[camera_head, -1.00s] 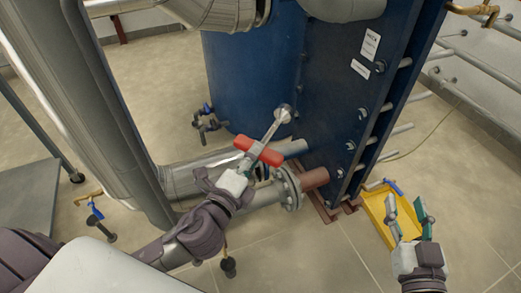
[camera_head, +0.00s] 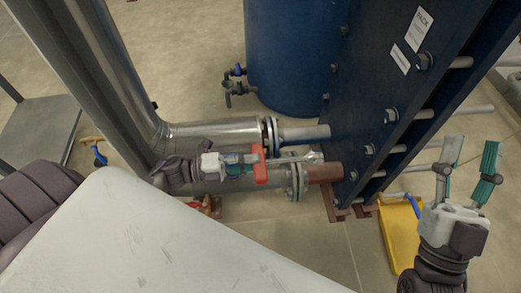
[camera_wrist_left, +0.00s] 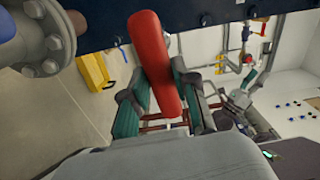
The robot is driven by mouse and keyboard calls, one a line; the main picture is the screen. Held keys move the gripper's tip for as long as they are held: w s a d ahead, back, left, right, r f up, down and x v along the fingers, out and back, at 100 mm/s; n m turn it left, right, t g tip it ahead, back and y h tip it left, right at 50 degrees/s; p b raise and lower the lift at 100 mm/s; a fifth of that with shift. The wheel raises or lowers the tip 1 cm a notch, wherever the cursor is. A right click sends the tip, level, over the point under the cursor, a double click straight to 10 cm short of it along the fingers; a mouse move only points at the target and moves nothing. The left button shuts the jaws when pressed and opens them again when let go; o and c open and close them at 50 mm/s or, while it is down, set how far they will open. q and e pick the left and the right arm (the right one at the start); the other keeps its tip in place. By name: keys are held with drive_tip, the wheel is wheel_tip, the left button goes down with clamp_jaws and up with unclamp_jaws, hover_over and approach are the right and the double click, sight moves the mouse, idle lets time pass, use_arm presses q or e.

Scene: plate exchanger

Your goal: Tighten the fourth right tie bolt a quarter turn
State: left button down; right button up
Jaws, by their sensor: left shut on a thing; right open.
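A wrench with a red handle (camera_head: 261,165) and a silver head (camera_head: 314,157) is held by my left gripper (camera_head: 247,167), which is shut on it. The wrench lies nearly level, its head pointing right in front of the lower pipes, left of the blue end plate (camera_head: 350,95). The red handle (camera_wrist_left: 153,62) stands between the fingers in the left wrist view. Tie bolts with nuts run down the plate's right side, including an upper one (camera_head: 423,62), a middle one (camera_head: 391,115) and a lower one (camera_head: 369,150). The head appears clear of these nuts. My right gripper (camera_head: 467,162) is open and empty.
A flanged pipe (camera_head: 295,180) and an insulated pipe (camera_head: 210,133) run close to the wrench. A yellow tray (camera_head: 398,240) sits on the floor beside my right gripper. A small valve (camera_head: 235,85) stands by the blue tank (camera_head: 285,55). Open floor lies below the pipes.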

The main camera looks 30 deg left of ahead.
use_arm(q)
approach(308, 157)
drive_tip(key=x, duration=0.4)
drive_tip(key=shift+w+d+f, duration=0.2)
drive_tip(key=shift+w+f, duration=0.05)
use_arm(e)
drive_tip(key=shift+s+r+t+y, duration=0.5)
drive_tip(key=shift+s+r+t, duration=0.25)
drive_tip(key=shift+s, duration=0.25)
use_arm(q)
drive_tip(key=shift+w+d+r, duration=0.1)
drive_tip(key=shift+w+d, duration=0.05)
drive_tip(key=shift+d, duration=0.1)
drive_tip(key=shift+w+d, duration=0.1)
use_arm(e)
drive_tip(key=shift+w+f+g+h, duration=0.2)
drive_tip(key=shift+w+g+h, duration=0.15)
drive_tip(key=shift+w+h, duration=0.05)
drive_tip(key=shift+y, duration=0.3)
use_arm(q)
drive_tip(key=shift+w+d, duration=0.2)
drive_tip(key=shift+d, duration=0.2)
use_arm(e)
drive_tip(key=shift+w+f, duration=0.25)
use_arm(q)
drive_tip(key=shift+w+d, duration=0.1)
use_arm(e)
drive_tip(key=shift+g, duration=0.3)
